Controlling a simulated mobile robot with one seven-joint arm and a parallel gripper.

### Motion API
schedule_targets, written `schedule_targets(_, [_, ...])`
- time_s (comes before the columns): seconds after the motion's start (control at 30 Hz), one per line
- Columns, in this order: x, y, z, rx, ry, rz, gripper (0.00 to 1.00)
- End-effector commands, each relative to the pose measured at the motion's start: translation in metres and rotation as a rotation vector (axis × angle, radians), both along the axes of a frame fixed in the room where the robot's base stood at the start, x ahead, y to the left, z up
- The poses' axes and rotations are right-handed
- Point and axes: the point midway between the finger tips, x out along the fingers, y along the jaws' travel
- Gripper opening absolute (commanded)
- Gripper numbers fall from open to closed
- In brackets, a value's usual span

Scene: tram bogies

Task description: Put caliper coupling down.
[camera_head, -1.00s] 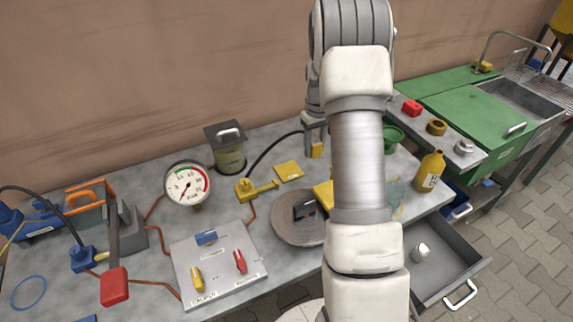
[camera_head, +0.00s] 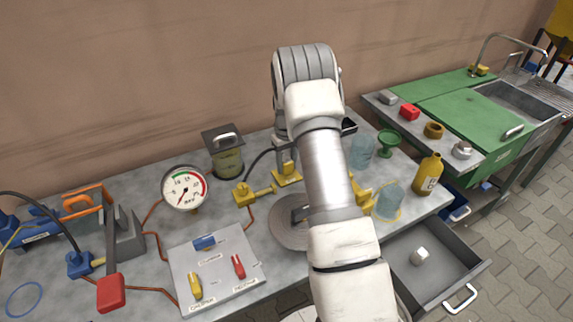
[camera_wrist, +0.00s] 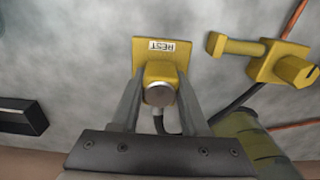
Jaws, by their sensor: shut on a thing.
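The caliper coupling (camera_wrist: 160,82) is a yellow block with a round grey metal end and a black hose. My gripper (camera_wrist: 158,100) is shut on it, one finger on each side, in the wrist view. In the head view the coupling (camera_head: 288,167) shows below my gripper (camera_head: 283,156), at the yellow rest plate (camera_head: 291,180). The plate, labelled REST, also shows in the wrist view (camera_wrist: 141,48), and the coupling overlaps its lower edge there. I cannot tell whether the coupling touches the plate.
A yellow fitting (camera_head: 243,194) sits left of the plate, with a lidded canister (camera_head: 228,160) behind. The gauge (camera_head: 185,188) and switch panel (camera_head: 190,262) are further left. Glass jars (camera_head: 362,152) stand on the right. Bare bench surrounds the plate's front.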

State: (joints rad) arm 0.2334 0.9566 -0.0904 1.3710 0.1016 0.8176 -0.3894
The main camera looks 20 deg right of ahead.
Motion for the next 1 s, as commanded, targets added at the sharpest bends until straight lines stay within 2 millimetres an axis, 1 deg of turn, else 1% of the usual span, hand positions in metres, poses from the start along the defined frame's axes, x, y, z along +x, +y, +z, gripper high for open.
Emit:
schedule_targets(0.47, [0.0,0.0,-0.013,0.0,0.0,0.0,0.0])
schedule_targets(0.57, [0.0,0.0,-0.012,0.0,0.0,0.0,0.0])
schedule_targets(0.6, [0.0,0.0,-0.012,0.0,0.001,0.0,0.48])
schedule_targets(0.67, [0.0,0.0,-0.012,0.0,0.001,0.0,0.59])
schedule_targets(0.7, [0.0,0.0,-0.012,0.0,0.001,0.0,0.66])
schedule_targets(0.73, [0.0,0.0,-0.012,0.0,0.001,0.0,0.71])
schedule_targets(0.77, [0.0,0.0,-0.012,0.0,0.001,0.0,0.74])
schedule_targets(1.0, [0.0,0.0,-0.012,0.0,0.001,0.0,0.74])
